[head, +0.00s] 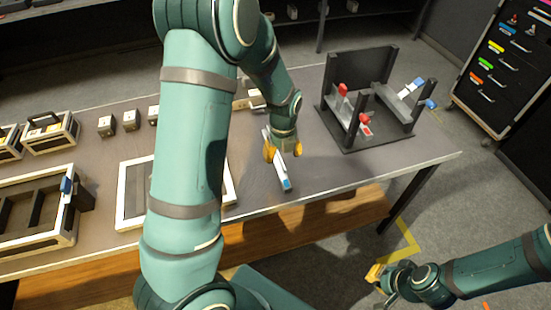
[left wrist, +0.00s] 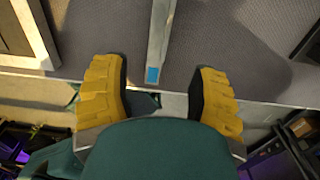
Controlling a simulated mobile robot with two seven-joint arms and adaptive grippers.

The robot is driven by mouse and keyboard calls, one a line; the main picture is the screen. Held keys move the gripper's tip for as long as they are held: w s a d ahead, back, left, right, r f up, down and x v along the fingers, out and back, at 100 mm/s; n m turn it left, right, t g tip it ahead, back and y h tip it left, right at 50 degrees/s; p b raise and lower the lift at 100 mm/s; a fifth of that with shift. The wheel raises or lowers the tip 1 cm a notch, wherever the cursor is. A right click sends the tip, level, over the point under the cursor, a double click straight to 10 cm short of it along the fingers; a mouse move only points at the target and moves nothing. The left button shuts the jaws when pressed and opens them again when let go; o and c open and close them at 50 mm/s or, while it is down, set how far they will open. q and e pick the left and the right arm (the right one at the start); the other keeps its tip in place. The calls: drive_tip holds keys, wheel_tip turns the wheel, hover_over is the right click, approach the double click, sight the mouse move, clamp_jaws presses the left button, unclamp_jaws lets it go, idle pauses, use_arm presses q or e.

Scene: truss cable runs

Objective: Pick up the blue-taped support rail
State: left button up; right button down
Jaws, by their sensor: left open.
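The support rail (head: 281,172) is a slim grey-white bar with a blue-taped end, lying on the table beneath my left gripper. In the left wrist view the rail (left wrist: 160,38) runs down from the top edge, and its blue tape (left wrist: 152,75) shows between the fingers. My left gripper (head: 270,150) has yellow fingers spread wide; in the left wrist view the open gripper (left wrist: 160,80) has one finger on each side of the rail, touching neither side. The rail's far part is hidden by the gripper in the head view. My right gripper (head: 376,276) is low, beyond the table's front edge, its opening unclear.
A dark fixture (head: 367,100) with red clamps stands right of the rail. A white-framed panel (head: 132,196) lies left, partly behind my arm. Trays (head: 40,235) and small blocks (head: 130,120) sit further left. The table's front right is clear. A drawer cabinet (head: 505,60) stands beyond.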

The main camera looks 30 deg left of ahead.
sight(281, 171)
use_arm(q)
wheel_tip(281, 171, down, 3)
drive_tip(key=shift+s+f+b, duration=0.15)
drive_tip(key=shift+f+b, duration=0.35)
drive_tip(key=shift+f, duration=0.85)
drive_tip(key=shift+s+f+b, duration=0.1)
drive_tip(key=shift+f+b, duration=0.35)
drive_tip(key=shift+f, duration=0.85)
drive_tip(key=shift+o, duration=0.2)
clamp_jaws()
